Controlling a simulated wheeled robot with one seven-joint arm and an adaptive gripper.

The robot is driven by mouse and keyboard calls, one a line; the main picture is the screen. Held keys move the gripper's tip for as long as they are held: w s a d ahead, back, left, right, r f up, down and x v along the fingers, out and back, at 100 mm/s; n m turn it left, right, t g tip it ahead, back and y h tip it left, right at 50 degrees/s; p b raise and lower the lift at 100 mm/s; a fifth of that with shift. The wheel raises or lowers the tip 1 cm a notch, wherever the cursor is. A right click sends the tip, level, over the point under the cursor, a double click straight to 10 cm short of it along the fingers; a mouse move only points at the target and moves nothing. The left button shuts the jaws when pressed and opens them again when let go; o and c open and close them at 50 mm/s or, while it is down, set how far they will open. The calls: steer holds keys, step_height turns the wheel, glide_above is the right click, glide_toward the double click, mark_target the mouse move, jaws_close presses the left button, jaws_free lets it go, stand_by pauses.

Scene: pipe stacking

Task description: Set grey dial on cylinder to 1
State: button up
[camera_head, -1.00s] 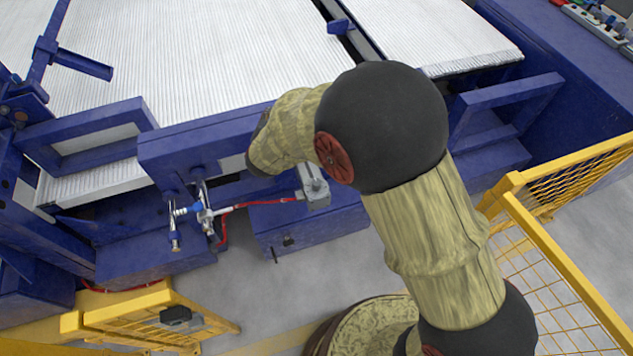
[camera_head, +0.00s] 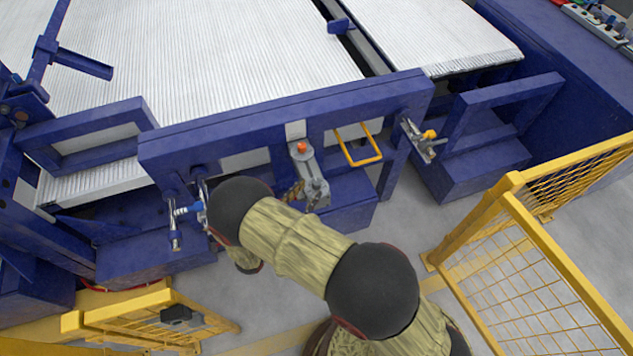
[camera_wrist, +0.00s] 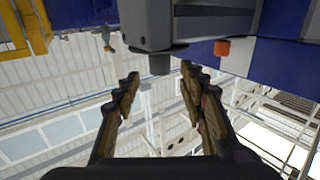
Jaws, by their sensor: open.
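A grey cylinder unit (camera_head: 306,174) is mounted on the blue frame in the head view. In the wrist view its grey body (camera_wrist: 158,18) fills the top middle. A short dark grey knob (camera_wrist: 160,64), which looks like the dial, sticks out of it towards my gripper; no number on it can be read. My gripper (camera_wrist: 164,92) is open and empty, its two brown fingers on either side below the knob in the picture and apart from it. In the head view, part of my gripper shows beside the unit; the dial cannot be made out there.
The blue frame (camera_head: 372,99), a yellow handle (camera_head: 360,160) and a left valve fitting (camera_head: 174,222) are close by. Yellow fencing (camera_head: 540,245) stands at right.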

mark_target(314, 185)
steer(key=shift+x, duration=2.6)
steer(key=c, duration=0.3)
steer(key=c, duration=0.8)
